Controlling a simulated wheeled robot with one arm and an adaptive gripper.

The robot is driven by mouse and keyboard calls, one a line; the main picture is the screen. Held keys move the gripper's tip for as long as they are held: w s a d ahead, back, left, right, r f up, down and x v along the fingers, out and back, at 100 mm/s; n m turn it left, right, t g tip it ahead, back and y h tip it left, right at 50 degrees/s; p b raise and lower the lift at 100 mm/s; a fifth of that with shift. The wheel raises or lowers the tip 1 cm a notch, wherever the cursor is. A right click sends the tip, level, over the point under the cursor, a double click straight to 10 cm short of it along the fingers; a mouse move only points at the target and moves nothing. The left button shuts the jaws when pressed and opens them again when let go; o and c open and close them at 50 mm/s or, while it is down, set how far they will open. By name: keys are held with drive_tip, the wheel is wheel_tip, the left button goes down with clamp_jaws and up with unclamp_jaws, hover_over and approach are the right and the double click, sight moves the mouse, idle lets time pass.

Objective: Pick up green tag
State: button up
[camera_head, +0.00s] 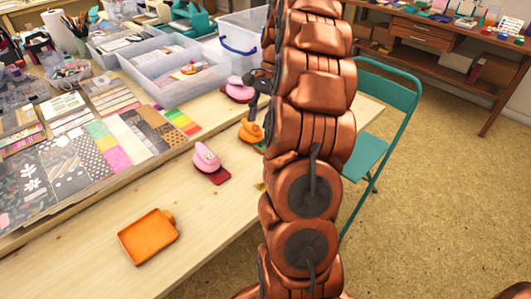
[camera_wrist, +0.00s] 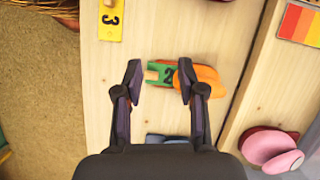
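The green tag (camera_wrist: 156,81) bears a dark number 2 and lies on the pale wooden table in the wrist view. Its right part sits against or under an orange rounded object (camera_wrist: 206,78); I cannot tell which. My gripper (camera_wrist: 160,76) is open, with one dark fingertip on the left of the tag and the other on its right, over the orange object's edge. The gap between them is empty apart from the tag seen below. I cannot tell the fingers' height above it. In the head view the orange object (camera_head: 250,131) shows beside my arm, which hides much there.
A yellow tag (camera_wrist: 110,22) with a 3 lies nearby. Pink stamps on red pads stand close by, one (camera_head: 207,159) nearer and one (camera_head: 236,86) farther. A blue object (camera_wrist: 165,138) is partly hidden by my gripper. An orange tray (camera_head: 148,238) lies at the front.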

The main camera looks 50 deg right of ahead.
drive_tip(key=m+b, duration=0.1)
drive_tip(key=m, duration=0.1)
approach(263, 142)
drive_tip(key=s+a+r, duration=0.1)
drive_tip(key=s, duration=0.3)
drive_tip(key=shift+x, duration=3.9)
drive_tip(key=shift+d, duration=0.1)
drive_tip(key=c, duration=0.6)
